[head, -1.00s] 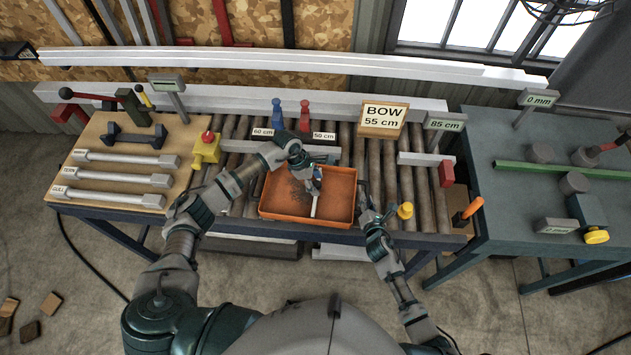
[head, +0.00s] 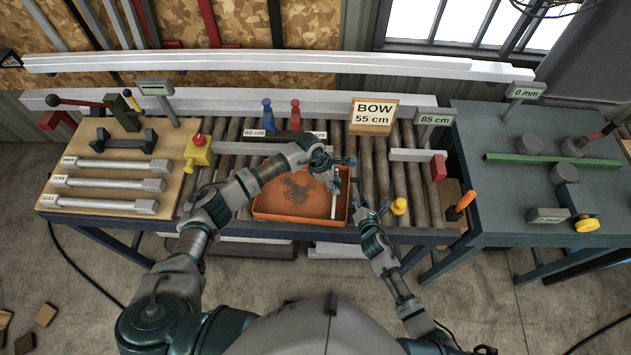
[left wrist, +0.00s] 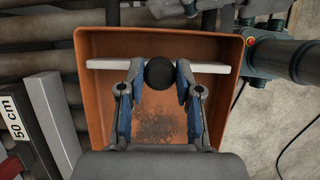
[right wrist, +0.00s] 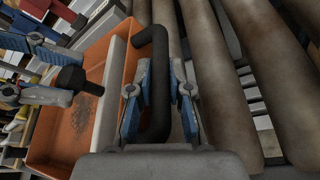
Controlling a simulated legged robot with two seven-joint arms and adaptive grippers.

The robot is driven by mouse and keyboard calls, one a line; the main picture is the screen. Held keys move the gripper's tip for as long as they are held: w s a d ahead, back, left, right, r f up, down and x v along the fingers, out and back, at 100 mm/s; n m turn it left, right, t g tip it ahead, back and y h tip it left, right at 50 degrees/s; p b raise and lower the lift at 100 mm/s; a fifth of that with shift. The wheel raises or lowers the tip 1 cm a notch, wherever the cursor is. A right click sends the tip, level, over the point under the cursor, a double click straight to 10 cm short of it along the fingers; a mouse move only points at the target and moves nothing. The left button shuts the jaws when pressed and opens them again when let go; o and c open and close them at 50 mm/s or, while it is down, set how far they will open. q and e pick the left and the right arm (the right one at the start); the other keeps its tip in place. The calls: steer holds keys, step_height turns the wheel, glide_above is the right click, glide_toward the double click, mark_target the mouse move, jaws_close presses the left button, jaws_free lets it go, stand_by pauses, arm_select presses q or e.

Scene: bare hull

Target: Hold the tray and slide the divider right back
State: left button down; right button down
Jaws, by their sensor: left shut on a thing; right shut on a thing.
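An orange tray (head: 290,202) lies on the roller table, with a dark speckled patch on its floor. A white divider (head: 334,206) stands across the tray near its right end; it also shows in the left wrist view (left wrist: 214,68). My left gripper (head: 332,178) is shut on the divider's dark round knob (left wrist: 159,73). My right gripper (right wrist: 160,92) is shut on the black handle (right wrist: 158,60) on the tray's right end wall. In the right wrist view the divider (right wrist: 112,62) is close to that wall, with a strip of orange floor between.
A sign reading "BOW 55 cm" (head: 373,116) and blue (head: 267,115) and red (head: 295,115) pegs stand behind the tray. A yellow block (head: 198,152) is left of the tray.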

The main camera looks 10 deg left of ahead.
arm_select(q)
steer(key=d, duration=0.2)
steer(key=shift+w+d, duration=0.15)
steer(key=shift+d, duration=0.15)
arm_select(e)
steer(key=shift+s+f, duration=0.2)
steer(key=shift+f, duration=0.05)
steer(key=shift+a, duration=0.1)
arm_select(q)
steer(key=shift+r, duration=0.1)
steer(key=c, duration=0.8)
jaws_free()
steer(key=shift+o, duration=0.2)
steer(key=shift+a, duration=0.1)
arm_select(e)
steer(key=shift+w, duration=0.1)
arm_select(q)
steer(key=shift+a, duration=0.1)
arm_select(e)
steer(key=shift+w+d, duration=0.1)
steer(key=shift+d, duration=0.1)
arm_select(q)
steer(key=v, duration=1.1)
steer(key=shift+a+r, duration=0.15)
steer(key=shift+r, duration=0.25)
